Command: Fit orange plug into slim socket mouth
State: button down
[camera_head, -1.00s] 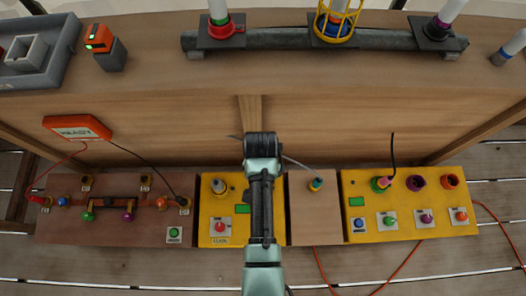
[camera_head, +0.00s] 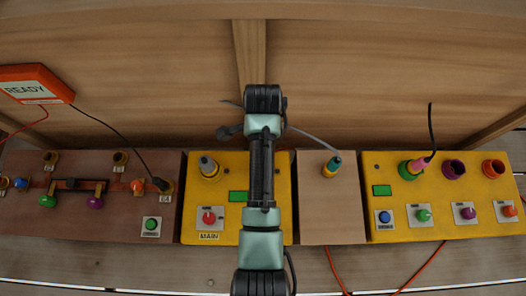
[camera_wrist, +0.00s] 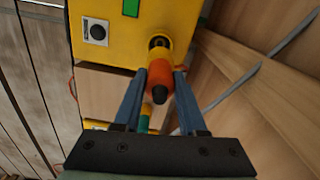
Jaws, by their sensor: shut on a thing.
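In the wrist view my gripper (camera_wrist: 158,88) is shut on the orange plug (camera_wrist: 160,72), an orange cylinder with a black tail end, held between its blue fingers. Just past the plug is a yellow round socket (camera_wrist: 158,42) with a dark mouth, on a yellow box. The plug lines up roughly with this socket and overlaps its lower edge in the picture. I cannot tell whether the two touch. In the head view my arm hides the plug, the socket and my fingers.
A wooden block (camera_head: 330,205) with a teal-and-yellow plug (camera_head: 332,166) stands right of my arm. A yellow box (camera_head: 440,215) with several sockets is farther right. The MAIN box (camera_head: 228,222) has a grey-tipped post (camera_head: 208,168). Brown panel (camera_head: 90,215) lies left. A wooden wall rises behind.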

notch_tip(320, 180, down, 10)
jog(key=b, duration=0.5)
jog(key=shift+f, duration=0.1)
jog(key=shift+c, duration=2.3)
grip_release()
notch_tip(320, 180, up, 12)
jog(key=p, duration=0.5)
jog(key=shift+p, duration=0.4)
jog(key=shift+s, duration=0.1)
